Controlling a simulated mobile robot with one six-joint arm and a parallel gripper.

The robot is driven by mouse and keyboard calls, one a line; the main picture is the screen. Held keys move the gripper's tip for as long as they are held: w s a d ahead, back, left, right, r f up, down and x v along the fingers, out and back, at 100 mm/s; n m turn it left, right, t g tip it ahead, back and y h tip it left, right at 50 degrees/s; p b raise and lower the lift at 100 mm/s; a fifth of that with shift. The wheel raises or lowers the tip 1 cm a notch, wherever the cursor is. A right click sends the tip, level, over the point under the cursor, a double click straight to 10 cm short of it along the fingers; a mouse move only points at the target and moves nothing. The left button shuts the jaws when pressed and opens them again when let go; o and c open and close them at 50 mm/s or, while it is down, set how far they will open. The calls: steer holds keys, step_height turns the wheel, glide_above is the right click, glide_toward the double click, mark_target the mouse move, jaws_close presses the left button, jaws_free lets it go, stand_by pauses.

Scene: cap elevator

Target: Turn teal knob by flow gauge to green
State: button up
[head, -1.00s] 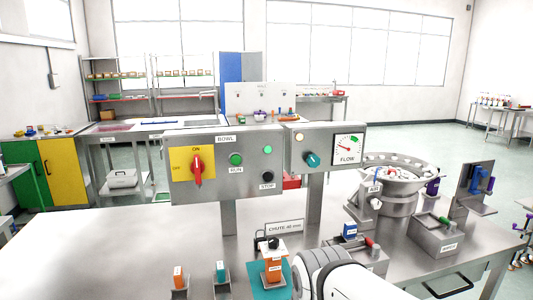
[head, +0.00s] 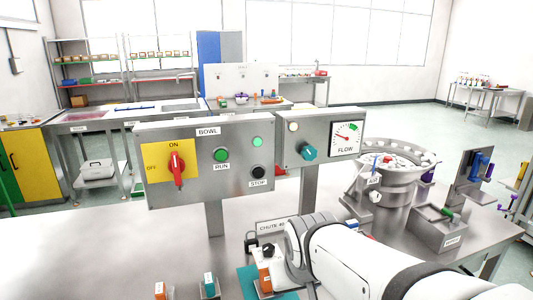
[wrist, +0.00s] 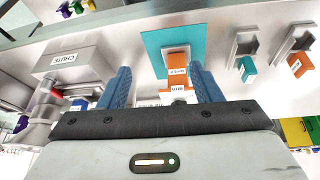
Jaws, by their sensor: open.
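The teal knob (head: 307,153) sits on the right-hand grey control panel, left of and slightly below the flow gauge (head: 347,137). The gauge has a white face, a green patch at its upper right and a red needle pointing to the upper left, away from the green. My gripper (wrist: 161,78) shows in the wrist view with its two blue fingers apart and nothing held. In the head view my arm's end is below the panel, clear of the knob; the fingers are not clearly visible there. The knob is not seen in the wrist view.
The left panel carries a red switch (head: 177,168), a green RUN button (head: 221,155) and a black STOP button (head: 259,172). A bowl feeder (head: 391,178) stands right. An orange block (wrist: 179,60) stands on a teal mat (wrist: 152,40) below. The table's left part is clear.

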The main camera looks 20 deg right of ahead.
steer(key=shift+o, duration=0.3)
steer(key=w+d+r+m+t+h, duration=0.1)
steer(key=w+d+r+t+h, duration=0.1)
steer(key=w+d+r+t, duration=0.3)
steer(key=w+d, duration=0.4)
steer(key=w, duration=0.3)
steer(key=shift+w, duration=0.4)
steer(key=n+t+y+p, duration=0.1)
steer(key=n+t+y, duration=0.15)
steer(key=t, duration=0.65)
glide_toward(311, 153)
steer(key=w, duration=0.2)
steer(key=shift+m+y, duration=0.25)
steer(key=shift+y, duration=0.3)
steer(key=w+p, duration=0.1)
steer(key=w, duration=0.6)
steer(key=shift+w+d+r+p, duration=0.15)
steer(key=shift+w+p, duration=0.15)
steer(key=shift+p, duration=0.1)
steer(key=shift+c, duration=0.4)
steer(key=c, duration=0.9)
